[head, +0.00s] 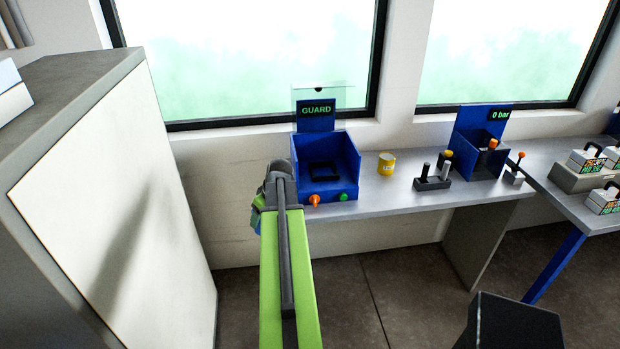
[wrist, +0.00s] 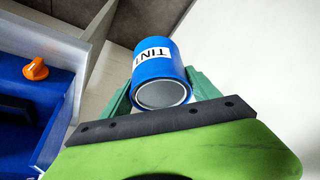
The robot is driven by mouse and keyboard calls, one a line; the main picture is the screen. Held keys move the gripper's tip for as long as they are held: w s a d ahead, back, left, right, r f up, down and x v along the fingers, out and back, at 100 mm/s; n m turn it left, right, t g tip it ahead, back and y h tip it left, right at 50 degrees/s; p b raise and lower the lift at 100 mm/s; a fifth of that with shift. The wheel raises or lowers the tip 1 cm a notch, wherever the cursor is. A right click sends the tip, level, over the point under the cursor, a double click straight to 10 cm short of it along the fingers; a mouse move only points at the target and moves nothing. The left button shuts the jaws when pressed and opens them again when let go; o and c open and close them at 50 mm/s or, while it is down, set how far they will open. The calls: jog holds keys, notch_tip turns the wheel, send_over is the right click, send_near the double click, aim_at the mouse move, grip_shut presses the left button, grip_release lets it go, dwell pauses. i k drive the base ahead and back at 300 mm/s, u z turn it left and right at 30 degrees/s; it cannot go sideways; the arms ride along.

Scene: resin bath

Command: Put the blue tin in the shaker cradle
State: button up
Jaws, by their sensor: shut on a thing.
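My gripper (wrist: 160,98) is shut on the blue tin (wrist: 150,65), which has a white label reading "TINT" in part. In the head view the tin is mostly hidden; a bit of blue shows at the left of my gripper (head: 268,195). The gripper is at the left end of the bench, beside the blue box marked "GUARD". This box (head: 345,160) has an open front and top and holds a black square cradle (head: 324,171). In the wrist view the box's blue side (wrist: 50,140) is at the left, apart from the tin.
An orange knob (head: 314,200) and a green button (head: 344,197) are on the box's front. A yellow tin (head: 386,164) stands to its right. Farther right are a block with levers (head: 433,183) and a "0 bar" station (head: 481,140). A tall cabinet (head: 120,190) stands at the left.

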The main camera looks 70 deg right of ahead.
aim_at(324, 173)
jog(key=u, duration=0.1)
jog(key=k, duration=1.2)
jog(key=z, duration=0.8)
jog(key=i, duration=1.05)
